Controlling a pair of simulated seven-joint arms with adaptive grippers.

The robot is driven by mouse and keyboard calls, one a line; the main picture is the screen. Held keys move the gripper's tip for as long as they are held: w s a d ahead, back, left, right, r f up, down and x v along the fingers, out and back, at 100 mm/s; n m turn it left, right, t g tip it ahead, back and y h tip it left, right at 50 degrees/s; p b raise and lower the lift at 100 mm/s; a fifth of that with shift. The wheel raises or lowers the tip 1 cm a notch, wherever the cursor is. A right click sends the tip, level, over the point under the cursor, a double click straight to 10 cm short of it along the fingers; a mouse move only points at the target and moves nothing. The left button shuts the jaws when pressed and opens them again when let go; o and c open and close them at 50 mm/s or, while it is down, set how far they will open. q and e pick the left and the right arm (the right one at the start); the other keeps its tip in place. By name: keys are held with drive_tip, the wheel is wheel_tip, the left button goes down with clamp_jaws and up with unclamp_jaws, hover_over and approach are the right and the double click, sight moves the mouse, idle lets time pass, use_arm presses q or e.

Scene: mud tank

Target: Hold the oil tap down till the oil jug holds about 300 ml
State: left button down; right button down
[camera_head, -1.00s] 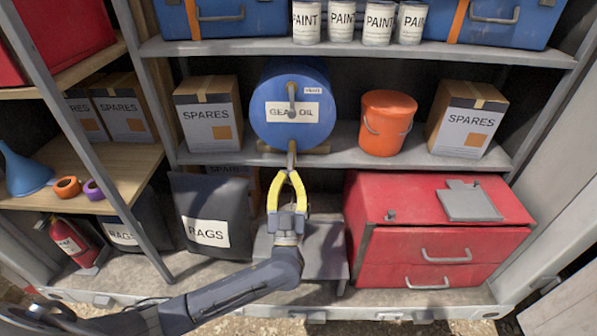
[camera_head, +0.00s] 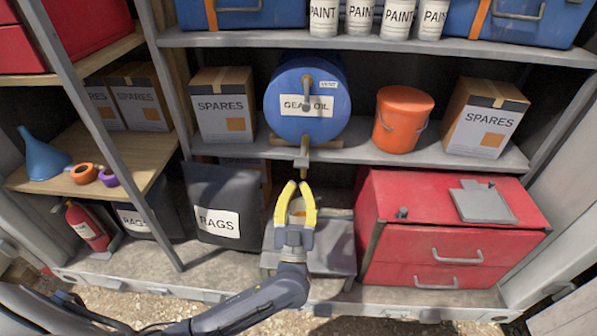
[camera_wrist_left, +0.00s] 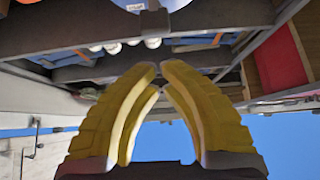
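The blue gear oil drum (camera_head: 325,126) lies on the middle shelf, its label facing me. The grey tap (camera_head: 302,157) sticks out below the drum's front, with a short amber streak under it; I cannot tell if this is running oil.
A grey step (camera_head: 333,262) stands beneath the tap. A red drawer cabinet (camera_head: 400,242) is to its right and a dark rags bag (camera_head: 212,186) to its left. An orange bucket (camera_head: 402,118) and spares boxes flank the drum. Paint tins (camera_head: 360,17) stand above.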

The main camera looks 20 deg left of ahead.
use_arm(q)
drive_tip(key=shift+v, duration=2.05)
